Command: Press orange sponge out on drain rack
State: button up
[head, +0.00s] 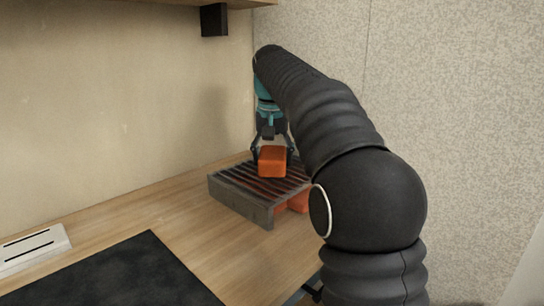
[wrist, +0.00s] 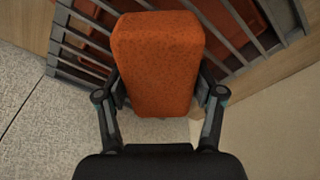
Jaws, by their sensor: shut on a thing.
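An orange sponge (head: 272,162) is held in my gripper (head: 271,150), a finger on each side of it. The sponge is over the right part of the grey drain rack (head: 240,201); I cannot tell whether it touches the bars. In the wrist view the sponge (wrist: 157,62) fills the space between the fingers of my gripper (wrist: 158,97). The rack's bars (wrist: 72,45) show behind it there. Orange shows beneath the rack bars, with an orange piece (head: 297,202) at the rack's right end.
The rack stands on a wooden counter (head: 150,226) in the corner by the walls. A dark mat (head: 110,277) lies at front left, and a white slotted thing (head: 35,247) lies at far left. A black box (head: 214,20) hangs under a shelf above. Counter between mat and rack is clear.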

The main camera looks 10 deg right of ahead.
jog(key=shift+s+f, duration=0.1)
jog(key=shift+f, duration=0.4)
dwell(1.3)
notch_tip(320, 180, up, 3)
jog(key=p, duration=0.3)
jog(key=shift+r, duration=2.25)
